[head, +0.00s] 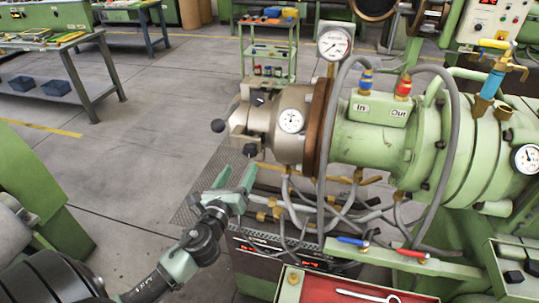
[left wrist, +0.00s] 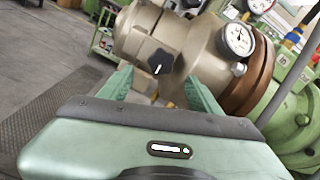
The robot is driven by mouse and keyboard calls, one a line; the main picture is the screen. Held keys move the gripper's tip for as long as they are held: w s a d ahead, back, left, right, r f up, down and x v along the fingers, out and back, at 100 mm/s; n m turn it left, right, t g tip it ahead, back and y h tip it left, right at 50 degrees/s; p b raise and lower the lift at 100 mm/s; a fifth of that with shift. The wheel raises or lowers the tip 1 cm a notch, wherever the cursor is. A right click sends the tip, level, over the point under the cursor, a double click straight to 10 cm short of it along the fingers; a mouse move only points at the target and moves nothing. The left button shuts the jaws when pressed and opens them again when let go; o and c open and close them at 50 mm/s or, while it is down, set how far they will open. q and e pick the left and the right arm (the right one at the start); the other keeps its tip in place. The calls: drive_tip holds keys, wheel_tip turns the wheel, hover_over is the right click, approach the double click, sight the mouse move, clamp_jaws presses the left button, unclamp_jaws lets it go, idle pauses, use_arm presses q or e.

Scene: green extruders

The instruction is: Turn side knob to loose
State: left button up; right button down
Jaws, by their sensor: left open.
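The side knob (head: 250,150) is a small black knob low on the near side of the steel extruder head (head: 291,122). In the left wrist view the knob (left wrist: 158,62) is star-shaped with a white mark on its face. My left gripper (head: 237,176) is open and empty, just below and in front of the knob. In the left wrist view its two green fingers (left wrist: 160,85) stand either side of the knob's lower part, which lies beyond them. I cannot tell whether they touch it. My right gripper is not in view.
A black ball handle (head: 218,125) sticks out left of the head, and another black knob (head: 258,98) is on top. Grey hoses (head: 345,215) and a red tray (head: 292,285) lie right of my arm. The floor on the left is open.

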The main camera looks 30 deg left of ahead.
sight(248, 151)
use_arm(q)
drive_tip(key=x, duration=0.2)
drive_tip(key=p+x, duration=0.1)
drive_tip(key=x, duration=0.1)
drive_tip(key=r+x, duration=0.1)
drive_tip(key=x, duration=0.2)
drive_tip(key=shift+p, duration=0.35)
drive_tip(key=shift+w, duration=0.25)
drive_tip(key=shift+w+a, duration=0.1)
drive_tip(key=shift+a, duration=0.05)
drive_tip(key=c, duration=1.4)
drive_tip(key=shift+o, duration=0.2)
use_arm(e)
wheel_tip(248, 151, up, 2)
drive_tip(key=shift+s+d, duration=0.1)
